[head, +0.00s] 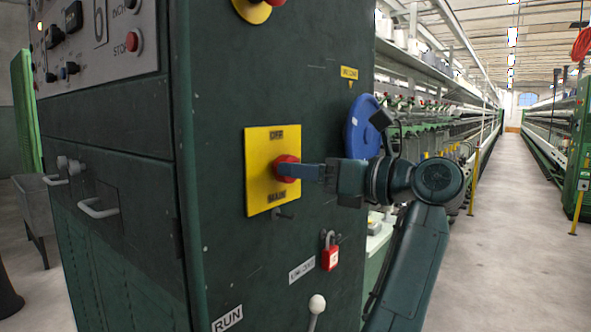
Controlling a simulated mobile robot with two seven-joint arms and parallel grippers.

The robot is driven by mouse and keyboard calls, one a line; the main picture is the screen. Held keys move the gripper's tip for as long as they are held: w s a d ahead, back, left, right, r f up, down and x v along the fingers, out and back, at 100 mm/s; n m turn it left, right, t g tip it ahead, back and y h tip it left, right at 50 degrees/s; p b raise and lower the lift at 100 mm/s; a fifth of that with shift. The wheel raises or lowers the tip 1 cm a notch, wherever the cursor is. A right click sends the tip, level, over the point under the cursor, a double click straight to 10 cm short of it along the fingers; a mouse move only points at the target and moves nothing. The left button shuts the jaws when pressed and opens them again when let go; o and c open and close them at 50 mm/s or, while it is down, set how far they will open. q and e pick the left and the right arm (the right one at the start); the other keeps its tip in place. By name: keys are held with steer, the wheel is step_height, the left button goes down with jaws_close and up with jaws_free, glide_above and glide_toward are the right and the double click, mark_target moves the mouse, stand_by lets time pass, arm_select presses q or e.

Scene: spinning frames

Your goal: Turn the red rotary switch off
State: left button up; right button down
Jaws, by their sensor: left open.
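The red rotary switch (283,161) is a round red knob on a square yellow plate (259,190), on the dark green cabinet. The plate reads OFF at the top and MAIN at the bottom. My left gripper (298,171) is at the knob, coming in from the right with its blue fingers level. The fingers cover part of the knob, so I cannot tell how its handle is turned or whether they touch it. The jaws are open. My right gripper is not in view.
A red padlock (330,258) and a white-knobbed lever (317,304) sit below the plate. A blue disc (360,127) stands behind my wrist. A control panel with a red stop button (133,42) is at upper left. The aisle (508,200) on the right is clear.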

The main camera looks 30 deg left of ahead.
arm_select(q)
steer(key=shift+a, duration=1.4)
steer(key=shift+c, duration=0.2)
steer(key=c, duration=0.9)
